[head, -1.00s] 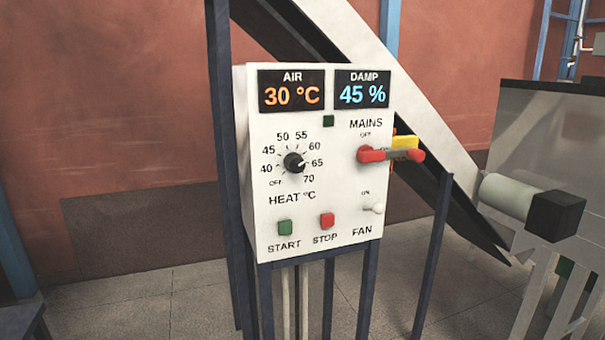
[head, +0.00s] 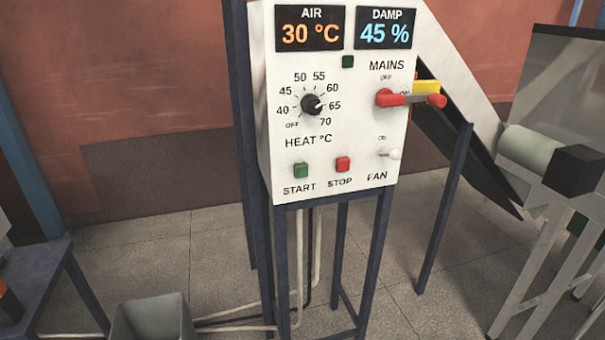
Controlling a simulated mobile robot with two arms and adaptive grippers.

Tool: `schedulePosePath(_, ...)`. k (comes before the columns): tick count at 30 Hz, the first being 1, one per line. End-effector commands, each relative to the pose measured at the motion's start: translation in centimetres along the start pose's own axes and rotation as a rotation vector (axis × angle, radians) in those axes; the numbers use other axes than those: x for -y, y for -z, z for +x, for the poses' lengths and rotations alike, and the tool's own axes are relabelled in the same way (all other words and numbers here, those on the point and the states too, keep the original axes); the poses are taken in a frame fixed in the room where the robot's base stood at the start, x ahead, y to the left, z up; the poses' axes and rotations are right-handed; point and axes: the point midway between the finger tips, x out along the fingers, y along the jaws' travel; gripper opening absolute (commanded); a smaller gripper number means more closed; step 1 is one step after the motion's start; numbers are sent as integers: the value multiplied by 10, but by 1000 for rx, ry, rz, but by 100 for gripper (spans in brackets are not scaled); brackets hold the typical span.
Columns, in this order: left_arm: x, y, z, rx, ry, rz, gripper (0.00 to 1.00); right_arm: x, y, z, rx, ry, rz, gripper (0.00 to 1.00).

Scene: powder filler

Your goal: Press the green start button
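The green start button (head: 301,170) is at the lower left of the white control box (head: 282,120), above the word START. The red stop button (head: 343,164) is just to its right. The box stands on dark blue legs in the middle of the head view. Neither of my grippers shows in the head view, and nothing covers the start button.
The heat dial (head: 312,104), red mains handle (head: 408,99) and fan switch (head: 394,154) are on the same panel. A grey bin (head: 152,318) and a dark blue table (head: 45,285) are at lower left. A sloping chute (head: 470,160) is behind right.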

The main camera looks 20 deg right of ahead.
Motion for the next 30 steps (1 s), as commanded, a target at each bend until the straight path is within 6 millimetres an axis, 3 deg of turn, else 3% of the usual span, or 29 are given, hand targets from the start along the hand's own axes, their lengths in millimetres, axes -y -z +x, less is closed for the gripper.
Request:
schedulePosePath(1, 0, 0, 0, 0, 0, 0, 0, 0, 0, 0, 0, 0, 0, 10)
schedulePosePath(3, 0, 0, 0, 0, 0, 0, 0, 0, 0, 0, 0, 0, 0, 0)
schedulePosePath(30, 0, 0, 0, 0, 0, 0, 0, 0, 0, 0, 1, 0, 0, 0)
